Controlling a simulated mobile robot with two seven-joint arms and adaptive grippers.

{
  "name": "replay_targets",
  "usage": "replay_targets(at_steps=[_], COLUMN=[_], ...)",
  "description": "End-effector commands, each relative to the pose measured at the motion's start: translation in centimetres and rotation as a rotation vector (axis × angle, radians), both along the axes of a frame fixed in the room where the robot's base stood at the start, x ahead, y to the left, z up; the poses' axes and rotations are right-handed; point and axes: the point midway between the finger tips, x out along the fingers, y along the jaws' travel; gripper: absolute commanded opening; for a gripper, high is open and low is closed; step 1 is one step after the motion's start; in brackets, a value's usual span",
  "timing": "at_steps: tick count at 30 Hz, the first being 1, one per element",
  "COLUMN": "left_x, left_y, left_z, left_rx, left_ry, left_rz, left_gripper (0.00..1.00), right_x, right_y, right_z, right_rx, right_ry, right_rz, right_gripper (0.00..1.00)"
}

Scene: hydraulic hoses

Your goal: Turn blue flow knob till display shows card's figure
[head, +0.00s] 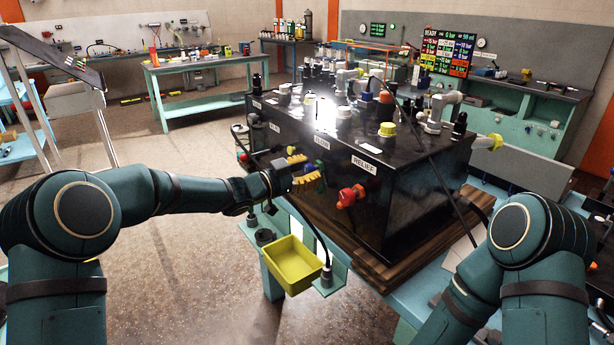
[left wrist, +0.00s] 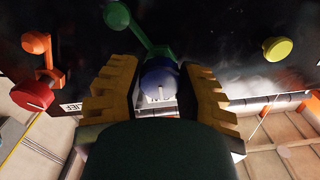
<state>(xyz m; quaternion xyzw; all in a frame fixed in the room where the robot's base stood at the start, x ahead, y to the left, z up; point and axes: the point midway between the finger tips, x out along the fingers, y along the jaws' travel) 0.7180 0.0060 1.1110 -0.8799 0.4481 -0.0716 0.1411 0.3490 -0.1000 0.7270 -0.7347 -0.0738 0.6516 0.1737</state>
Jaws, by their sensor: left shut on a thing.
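A dark block (head: 290,120) carries a FLOW label (head: 322,143) and a RELIEF label (head: 364,165) on its front. My left gripper (head: 305,172) is at that face, below the FLOW label. In the left wrist view, its two yellow fingers (left wrist: 160,92) are closed around the blue flow knob (left wrist: 160,80), one on each side. The knob is not clear in the head view, behind the fingers. A display board (head: 448,52) with coloured rows stands behind the block; its figures are too small to read surely. I cannot pick out the card. My right gripper is out of view.
A red knob (head: 350,196) sticks out right of my left gripper; it also shows in the left wrist view (left wrist: 32,95). A green lever (left wrist: 140,32) is close beside the blue knob. A yellow tray (head: 292,266) hangs below. Open floor lies left.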

Motion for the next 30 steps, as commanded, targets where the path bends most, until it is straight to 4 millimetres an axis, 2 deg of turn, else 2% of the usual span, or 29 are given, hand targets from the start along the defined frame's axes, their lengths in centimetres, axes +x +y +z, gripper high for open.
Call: replay_targets(at_steps=[12,28,29,30], left_x=[0.0,0.0,0.0,0.0], left_y=[-0.1,-0.1,-0.1,-0.1], left_z=[0.3,0.4,0.4,0.4], left_rx=[0.105,0.117,0.117,0.117], left_ry=[-0.155,-0.173,-0.173,-0.173], left_rz=[-0.001,-0.001,-0.001,-0.001], left_gripper=[0.0,0.0,0.49,0.63], right_x=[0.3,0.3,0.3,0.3], right_y=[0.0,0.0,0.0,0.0], right_z=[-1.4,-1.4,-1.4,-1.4], right_rx=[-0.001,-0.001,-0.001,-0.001], right_ry=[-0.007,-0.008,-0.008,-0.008], right_rz=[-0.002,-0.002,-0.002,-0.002], right_gripper=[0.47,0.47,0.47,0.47])
